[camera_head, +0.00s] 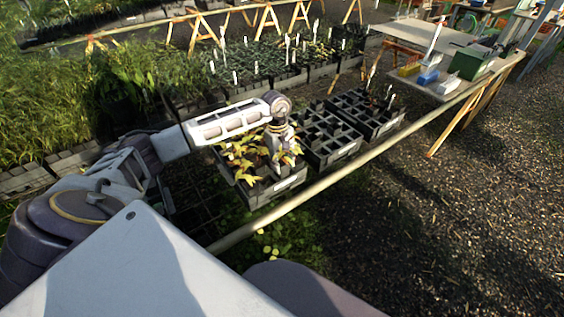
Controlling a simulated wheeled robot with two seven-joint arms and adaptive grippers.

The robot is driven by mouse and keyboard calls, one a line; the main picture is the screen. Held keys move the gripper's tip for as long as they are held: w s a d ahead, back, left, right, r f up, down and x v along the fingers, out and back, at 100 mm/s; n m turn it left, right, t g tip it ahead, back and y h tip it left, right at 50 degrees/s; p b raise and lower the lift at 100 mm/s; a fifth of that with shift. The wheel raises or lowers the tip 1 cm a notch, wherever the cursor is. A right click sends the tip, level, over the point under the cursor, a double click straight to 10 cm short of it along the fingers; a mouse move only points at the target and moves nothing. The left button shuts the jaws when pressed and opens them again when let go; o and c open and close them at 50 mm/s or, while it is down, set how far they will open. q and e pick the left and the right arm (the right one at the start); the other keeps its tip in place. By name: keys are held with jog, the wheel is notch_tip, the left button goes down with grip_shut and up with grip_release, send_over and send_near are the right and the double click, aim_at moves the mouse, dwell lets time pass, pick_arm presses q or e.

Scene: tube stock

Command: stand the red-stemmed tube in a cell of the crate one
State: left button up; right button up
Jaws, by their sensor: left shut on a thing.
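My left arm reaches in from the left, and my left gripper (285,150) points down over the near crate with yellow-leaved plants (287,184). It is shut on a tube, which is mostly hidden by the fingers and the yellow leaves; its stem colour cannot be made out. Right of it stands a black crate with mostly empty-looking cells (345,152). Beyond that is a third black crate (385,126) with a few dark plants and white labels. Which crate is called one cannot be read at this size. My right gripper is not in view.
The crates stand on a bench with a pale front rail (330,179). Behind are trays of green seedlings with white tags (262,62). A table (460,52) at the upper right holds a green box (470,64) and small blue and yellow boxes. Gravel ground is open at the right.

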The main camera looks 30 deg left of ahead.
pick_arm(q)
jog(key=shift+f, duration=0.2)
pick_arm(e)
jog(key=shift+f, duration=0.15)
pick_arm(q)
jog(key=shift+f+b, duration=0.3)
jog(key=shift+b, duration=0.1)
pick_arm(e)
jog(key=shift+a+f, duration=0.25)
pick_arm(q)
jog(key=shift+f, duration=0.15)
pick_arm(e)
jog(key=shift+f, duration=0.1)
pick_arm(q)
jog(key=shift+f, duration=0.2)
jog(key=shift+f+b, duration=0.2)
jog(key=shift+b, duration=0.2)
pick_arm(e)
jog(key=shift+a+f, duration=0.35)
pick_arm(q)
jog(key=shift+f, duration=0.1)
